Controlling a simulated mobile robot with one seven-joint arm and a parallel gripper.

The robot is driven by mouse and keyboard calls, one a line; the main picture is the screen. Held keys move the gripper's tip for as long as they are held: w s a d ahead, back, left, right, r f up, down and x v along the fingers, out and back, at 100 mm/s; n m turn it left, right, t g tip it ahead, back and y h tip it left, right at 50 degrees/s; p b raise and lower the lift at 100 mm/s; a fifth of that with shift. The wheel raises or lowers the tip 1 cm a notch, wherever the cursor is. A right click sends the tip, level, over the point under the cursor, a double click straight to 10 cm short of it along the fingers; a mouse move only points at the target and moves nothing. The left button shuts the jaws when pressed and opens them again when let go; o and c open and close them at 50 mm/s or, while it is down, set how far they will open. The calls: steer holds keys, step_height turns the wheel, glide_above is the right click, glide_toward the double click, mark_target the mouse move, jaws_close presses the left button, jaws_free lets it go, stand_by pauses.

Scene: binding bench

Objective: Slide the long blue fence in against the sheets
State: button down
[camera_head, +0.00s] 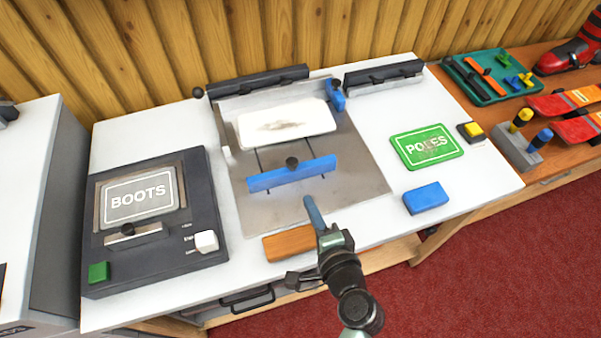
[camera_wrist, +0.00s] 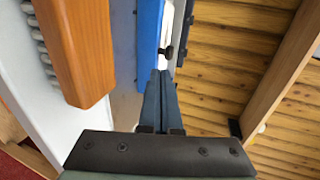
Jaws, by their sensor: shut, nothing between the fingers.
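The long blue fence (camera_head: 265,181) lies across the grey metal plate (camera_head: 358,178), with a black knob (camera_head: 292,162) at its middle. The white sheets (camera_head: 287,121) lie behind it on the plate. A strip of bare plate with two dark slots separates fence and sheets. My gripper (camera_head: 308,200) is shut and empty, on the near side of the fence, right of its middle. In the wrist view the closed fingertips (camera_wrist: 163,73) point toward the blue fence (camera_wrist: 149,35) and its knob (camera_wrist: 168,52). I cannot tell whether they touch it.
A wooden block (camera_head: 288,243) lies near the bench's front edge, beside my gripper; it is large in the wrist view (camera_wrist: 82,45). A BOOTS machine (camera_head: 210,170) stands left. A blue block (camera_head: 426,198) and green POLES sign (camera_head: 427,160) lie right. A small blue piece (camera_head: 337,96) stands right of the sheets.

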mark_target(294, 169)
steer(key=x, duration=0.5)
steer(key=r+x, duration=0.1)
steer(key=x, duration=0.2)
steer(key=shift+w+a+p, duration=0.1)
steer(key=shift+w+p, duration=0.25)
steer(key=shift+w, duration=0.05)
